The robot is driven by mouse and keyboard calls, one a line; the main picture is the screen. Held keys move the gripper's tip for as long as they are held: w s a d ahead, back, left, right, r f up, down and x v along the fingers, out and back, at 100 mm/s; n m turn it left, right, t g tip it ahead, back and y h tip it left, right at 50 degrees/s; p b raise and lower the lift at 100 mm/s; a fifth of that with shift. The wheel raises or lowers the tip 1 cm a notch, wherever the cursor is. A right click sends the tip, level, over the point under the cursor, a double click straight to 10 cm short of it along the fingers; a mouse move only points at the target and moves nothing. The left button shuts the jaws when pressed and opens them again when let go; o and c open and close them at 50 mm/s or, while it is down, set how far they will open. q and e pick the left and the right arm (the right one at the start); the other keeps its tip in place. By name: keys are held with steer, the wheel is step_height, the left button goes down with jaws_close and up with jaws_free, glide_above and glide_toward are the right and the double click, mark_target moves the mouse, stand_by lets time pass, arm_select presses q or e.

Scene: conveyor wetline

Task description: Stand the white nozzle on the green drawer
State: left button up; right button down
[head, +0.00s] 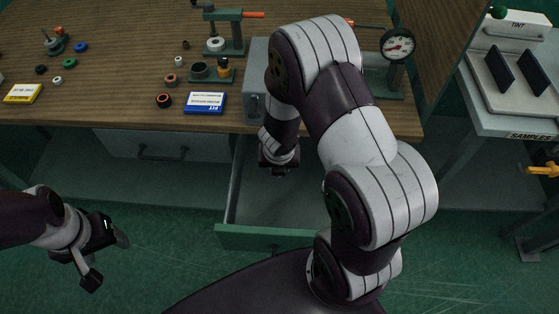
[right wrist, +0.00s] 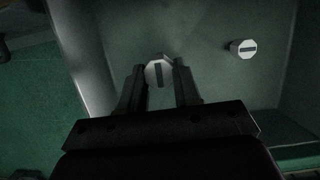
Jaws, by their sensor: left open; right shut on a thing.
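The green drawer (head: 262,236) is pulled open below the bench, with a grey inside. My right gripper (head: 278,168) points down into it, partly hidden by my own arm. In the right wrist view my right gripper (right wrist: 159,82) is shut on a white nozzle (right wrist: 151,74), an eight-sided piece with a dark slot facing the camera. A second, similar white piece (right wrist: 237,49) lies in the drawer, to the right and apart from the fingers. I cannot tell whether the held nozzle touches the drawer floor. My left gripper (head: 107,260) is open and empty at the lower left, away from the bench.
The wooden bench (head: 110,100) holds small rings, a blue box (head: 205,103), a yellow box (head: 22,94), a small press (head: 228,45) and a dial gauge (head: 398,46). A closed drawer (head: 120,147) is left of the open one. A samples table (head: 500,115) stands at right.

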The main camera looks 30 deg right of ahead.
mark_target(279, 178)
arm_select(q)
step_height(279, 178, down, 8)
steer(key=b, duration=0.6)
steer(key=shift+f+b, duration=0.25)
steer(key=shift+b, duration=0.15)
arm_select(e)
step_height(279, 178, down, 8)
steer(key=shift+f, duration=0.2)
arm_select(q)
steer(key=shift+f+b, duration=0.3)
arm_select(e)
steer(key=shift+f, duration=0.3)
steer(key=c, duration=1.1)
jaws_free()
arm_select(q)
steer(key=shift+r, duration=0.1)
arm_select(e)
steer(key=shift+r+p, duration=1.45)
steer(key=shift+r, duration=0.1)
arm_select(q)
step_height(279, 178, up, 3)
steer(key=shift+s+f, duration=0.1)
steer(key=shift+f, duration=0.05)
arm_select(e)
steer(key=shift+o, duration=0.3)
